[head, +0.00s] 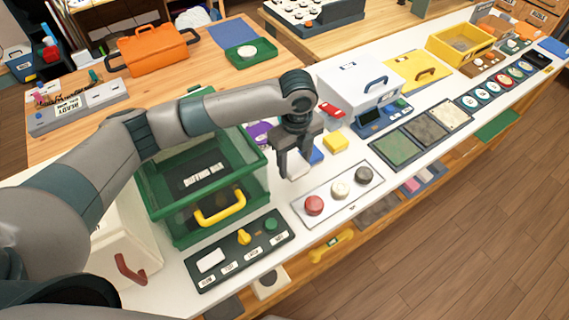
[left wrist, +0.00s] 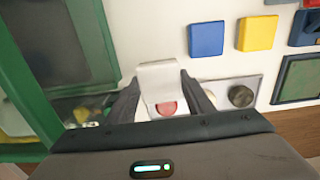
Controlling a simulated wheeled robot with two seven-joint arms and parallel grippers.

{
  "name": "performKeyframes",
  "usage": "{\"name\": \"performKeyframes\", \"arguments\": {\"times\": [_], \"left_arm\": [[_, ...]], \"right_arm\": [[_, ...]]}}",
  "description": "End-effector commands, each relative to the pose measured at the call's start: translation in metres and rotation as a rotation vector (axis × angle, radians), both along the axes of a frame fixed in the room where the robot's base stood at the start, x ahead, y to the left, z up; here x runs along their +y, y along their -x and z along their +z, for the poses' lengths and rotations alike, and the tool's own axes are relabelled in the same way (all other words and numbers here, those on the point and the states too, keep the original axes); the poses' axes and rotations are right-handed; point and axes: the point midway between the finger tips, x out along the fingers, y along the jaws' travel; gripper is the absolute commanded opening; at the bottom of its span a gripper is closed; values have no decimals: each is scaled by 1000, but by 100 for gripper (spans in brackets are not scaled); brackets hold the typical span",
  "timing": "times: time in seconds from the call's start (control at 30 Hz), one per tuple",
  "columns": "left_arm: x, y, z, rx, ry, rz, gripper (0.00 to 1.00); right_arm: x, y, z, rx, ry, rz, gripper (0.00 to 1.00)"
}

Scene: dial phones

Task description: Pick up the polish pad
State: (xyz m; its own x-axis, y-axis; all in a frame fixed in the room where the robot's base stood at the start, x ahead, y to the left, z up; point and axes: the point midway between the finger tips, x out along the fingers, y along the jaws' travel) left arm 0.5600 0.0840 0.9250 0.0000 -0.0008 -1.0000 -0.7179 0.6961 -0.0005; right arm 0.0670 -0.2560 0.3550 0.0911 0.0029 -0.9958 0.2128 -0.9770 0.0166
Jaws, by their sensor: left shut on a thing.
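A small white pad (left wrist: 158,76), which I take to be the polish pad, sits between the fingers of my left gripper (left wrist: 162,100) in the left wrist view. In the head view the left gripper (head: 293,172) is shut on it, and a pale bit of it (head: 298,170) shows between the fingers. The gripper points down over the white counter, between the green-framed case and the plate of round knobs. I cannot tell whether the pad touches the counter. My right gripper is not in view.
A blue pad (left wrist: 206,39) and a yellow pad (head: 335,142) lie close by. A plate with red, white and black knobs (head: 341,188) is just in front. The green-framed case (head: 165,212) stands left, a dark switch panel (head: 240,250) before it. A white box (head: 345,90) stands behind right.

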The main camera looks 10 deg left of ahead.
Motion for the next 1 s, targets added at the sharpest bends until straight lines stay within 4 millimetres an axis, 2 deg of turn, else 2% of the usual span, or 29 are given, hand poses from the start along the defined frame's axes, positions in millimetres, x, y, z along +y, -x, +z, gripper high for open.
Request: {"name": "performKeyframes", "arguments": {"times": [0.03,0.2,0.4,1.0], "left_arm": [[-10,6,4,-3,3,-5,25],[-34,23,22,-2,2,-5,25],[-51,37,36,-1,1,-2,25],[-56,42,42,0,0,1,25]], "right_arm": [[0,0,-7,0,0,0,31],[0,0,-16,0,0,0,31],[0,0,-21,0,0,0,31],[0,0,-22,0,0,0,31]]}}
